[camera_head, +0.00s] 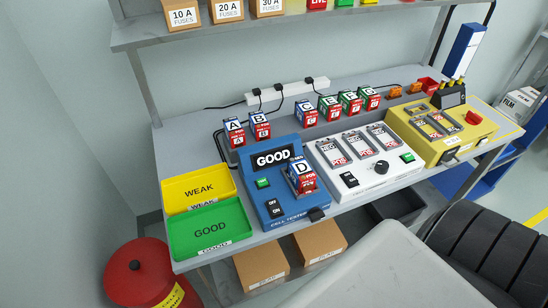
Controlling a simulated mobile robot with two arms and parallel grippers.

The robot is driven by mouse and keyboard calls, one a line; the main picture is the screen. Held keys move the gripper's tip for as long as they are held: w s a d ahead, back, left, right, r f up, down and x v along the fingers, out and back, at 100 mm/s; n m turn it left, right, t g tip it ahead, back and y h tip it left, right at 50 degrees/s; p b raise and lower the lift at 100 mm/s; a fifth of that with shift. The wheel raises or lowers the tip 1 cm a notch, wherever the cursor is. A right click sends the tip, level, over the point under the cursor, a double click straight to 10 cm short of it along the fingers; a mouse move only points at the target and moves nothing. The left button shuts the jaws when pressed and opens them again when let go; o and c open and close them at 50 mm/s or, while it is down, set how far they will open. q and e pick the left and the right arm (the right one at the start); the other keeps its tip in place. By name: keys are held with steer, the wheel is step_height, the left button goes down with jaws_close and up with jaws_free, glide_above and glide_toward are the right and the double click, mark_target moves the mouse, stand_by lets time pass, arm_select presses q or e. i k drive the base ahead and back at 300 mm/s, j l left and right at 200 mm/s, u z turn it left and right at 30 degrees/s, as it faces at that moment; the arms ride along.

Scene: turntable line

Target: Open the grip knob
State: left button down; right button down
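No part is labelled as the grip knob, so I cannot tell which one it is. A round black knob (381,167) sits on the front of the white charger (352,185). A small black part (317,214) sticks out at the front edge of the blue cell tester (290,218). Another small dark part (450,155) is on the front of the yellow machine (468,142). Cell D (302,178) sits in the blue tester, whose display (272,159) reads GOOD. Neither of my grippers is in view.
A yellow WEAK tray (183,195) and green GOOD tray (185,236) are at the bench's left end. Labelled cells, including cell A (235,132), stand behind the machines. A power strip (288,91) and a shelf (240,26) are at the back. A red drum (138,270) stands on the floor.

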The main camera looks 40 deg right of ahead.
mark_target(315, 215)
steer(key=l+z, duration=0.15)
steer(key=z, duration=0.35)
steer(key=l+z, duration=0.15)
steer(key=z, duration=0.3)
